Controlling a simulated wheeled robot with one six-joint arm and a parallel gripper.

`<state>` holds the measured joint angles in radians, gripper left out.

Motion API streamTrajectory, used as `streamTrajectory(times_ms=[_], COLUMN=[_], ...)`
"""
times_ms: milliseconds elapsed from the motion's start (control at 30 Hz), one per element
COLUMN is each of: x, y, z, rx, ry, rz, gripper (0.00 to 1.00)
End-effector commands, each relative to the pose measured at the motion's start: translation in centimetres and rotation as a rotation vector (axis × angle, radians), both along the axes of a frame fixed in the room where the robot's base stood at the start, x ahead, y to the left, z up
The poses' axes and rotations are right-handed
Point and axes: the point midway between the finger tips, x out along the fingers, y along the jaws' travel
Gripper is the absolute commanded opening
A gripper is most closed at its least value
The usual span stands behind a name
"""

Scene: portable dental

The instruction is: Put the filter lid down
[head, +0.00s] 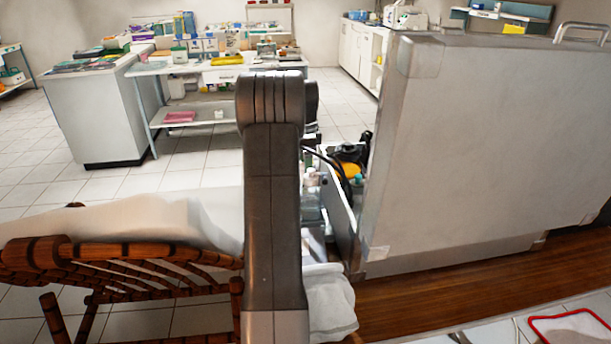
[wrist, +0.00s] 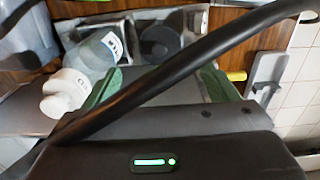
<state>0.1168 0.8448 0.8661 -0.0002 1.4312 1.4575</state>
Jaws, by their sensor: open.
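My gripper (wrist: 161,80) shows in the wrist view with its two green-padded fingers spread apart. I see nothing held between them. A dark round part (wrist: 160,42) sits beyond the fingertips in a grey housing; I cannot tell whether it is the filter lid. A black cable or hose crosses diagonally in front of the fingers and hides part of the view. In the head view my own arm covers the middle, and my gripper is hidden behind it.
A clear bottle (wrist: 97,55) and a white bottle (wrist: 66,92) are close to the left finger. In the head view, a large grey case panel (head: 490,150) stands to the right, and a wicker chair (head: 120,262) is at the lower left.

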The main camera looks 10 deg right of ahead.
Motion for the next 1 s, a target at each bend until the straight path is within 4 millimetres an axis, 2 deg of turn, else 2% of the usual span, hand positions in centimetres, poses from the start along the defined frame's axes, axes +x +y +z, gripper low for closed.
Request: streamTrajectory(times_ms=[100, 233, 1000], x=[0.1, 0.0, 0.0], y=[0.0, 0.0, 0.0], z=[1.7, 2.5, 2.5], rx=[0.0, 0.0, 0.0], ry=[-0.002, -0.001, 0.0], rz=[0.0, 0.0, 0.0], gripper=[0.8, 0.8, 0.8])
